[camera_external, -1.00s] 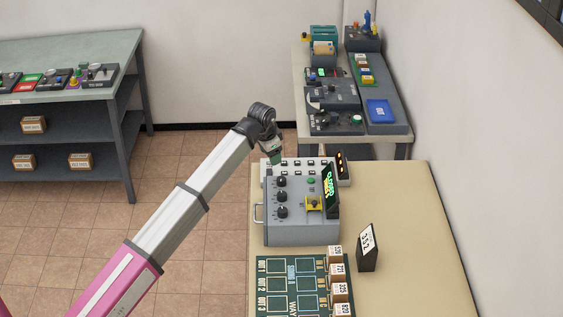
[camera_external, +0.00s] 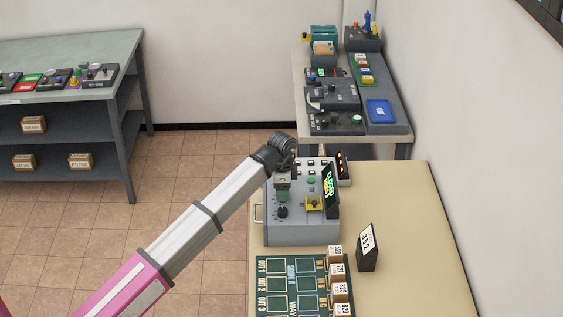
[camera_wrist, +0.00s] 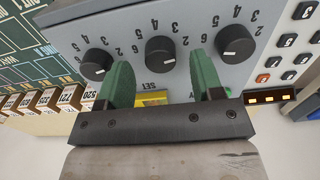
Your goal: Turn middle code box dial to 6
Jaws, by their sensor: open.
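The grey code box (camera_external: 300,235) stands on the tan table with a display reading CLOSED in green above smaller yellow text. In the wrist view its three black dials sit in a row, with printed numbers around them: the middle dial (camera_wrist: 160,53), one to its left (camera_wrist: 96,64) and one to its right (camera_wrist: 236,44). My gripper (camera_wrist: 160,63) is open and empty, its two green fingers on either side of the middle dial in that view. I cannot tell whether they touch it. In the external view my gripper (camera_external: 284,184) is over the dial column and hides the upper dials.
A yellow part (camera_external: 314,203) and the display (camera_external: 329,190) stand up on the box beside the dials. A sign reading 352 (camera_external: 367,249) and a green board (camera_external: 292,287) are nearby. The table's right side is clear.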

